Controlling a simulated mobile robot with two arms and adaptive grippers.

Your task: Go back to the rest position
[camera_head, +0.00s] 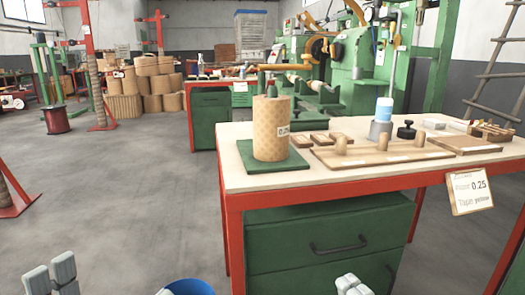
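A tan cylindrical coil (271,128) with a patterned wrap and a small label stands upright on a green square base (265,172) at the left end of the workbench (320,178). My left gripper (51,274) shows only as light grey finger parts at the bottom left edge, over the floor. My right gripper (352,285) shows only as a light grey tip at the bottom edge, in front of the green drawers. Both are apart from the coil and the bench top. Most of each gripper is cut off, so its opening is unclear.
Wooden boards with knobs (380,153), a blue-topped container (383,112) and a black knob (407,130) are on the bench. A blue bucket rim (190,287) shows at the bottom. A green machine (358,75) stands behind. The floor (120,200) at left is largely clear.

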